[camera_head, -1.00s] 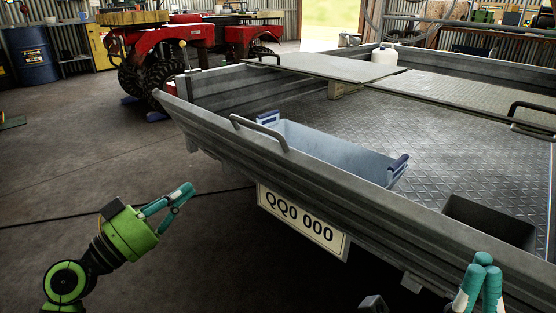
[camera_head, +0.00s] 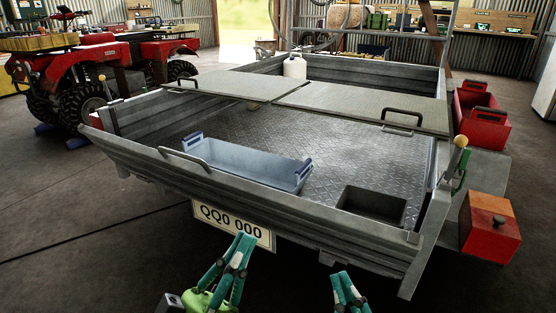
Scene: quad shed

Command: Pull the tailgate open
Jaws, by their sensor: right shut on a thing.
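The grey metal tailgate (camera_head: 290,212) stands up across the near end of the trailer; I cannot tell if it leans outward. Its bar handle (camera_head: 185,158) is at the left of its top. A number plate (camera_head: 233,226) sits below it. My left gripper (camera_head: 243,240) is in front of the plate, fingertips together, with nothing visible between them; it overlaps the plate's right part in the picture. My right gripper (camera_head: 346,278) is lower, in front of the tailgate's right half and clear of the handle. Its fingers are close together; what they hold is hidden.
A blue-grey tub (camera_head: 245,165) and a dark open box (camera_head: 372,206) are in the trailer bed behind the tailgate. Knobbed levers stand at the left (camera_head: 103,85) and right (camera_head: 460,142) corners. A red box (camera_head: 489,228) is at right.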

